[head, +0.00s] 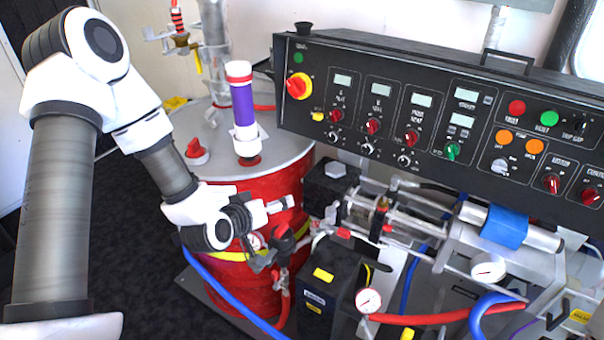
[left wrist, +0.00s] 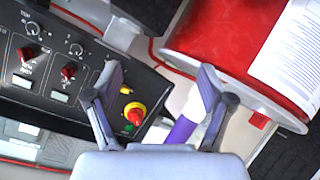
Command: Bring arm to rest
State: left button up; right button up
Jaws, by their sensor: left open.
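My left arm comes in from the left in the head view and reaches down in front of a red drum (head: 230,283). My left gripper (head: 275,232) is at the drum's right front side, near the hoses and valves beside it. In the left wrist view its two grey fingers stand wide apart, with nothing between the tips (left wrist: 160,78). The gripper is open and empty. The fingers partly cover the control panel's edge and the purple cylinder in that view. My right gripper shows in neither view.
A black control panel (head: 380,70) with knobs overhangs at right. A purple and white cylinder (head: 243,108) stands on the drum lid. Below the panel are metal pumps, a black box (head: 330,300), gauges and red and blue hoses (head: 228,295). Dark floor is open at left.

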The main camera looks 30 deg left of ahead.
pick_arm(q)
jog(key=s+d+f+m+g, duration=0.25)
jog(key=s+f, duration=0.35)
jog(key=f, duration=0.5)
jog(key=s+d+f+m+g, duration=0.1)
jog(key=s+f+g, duration=0.4)
jog(key=s, duration=0.5)
jog(key=s+d+f+m+g, duration=0.2)
jog(key=s+f+g, duration=0.3)
jog(key=s+f, duration=0.3)
jog(key=shift+s+d+f, duration=0.25)
jog(key=shift+s+d, duration=0.65)
jog(key=shift+s, duration=0.1)
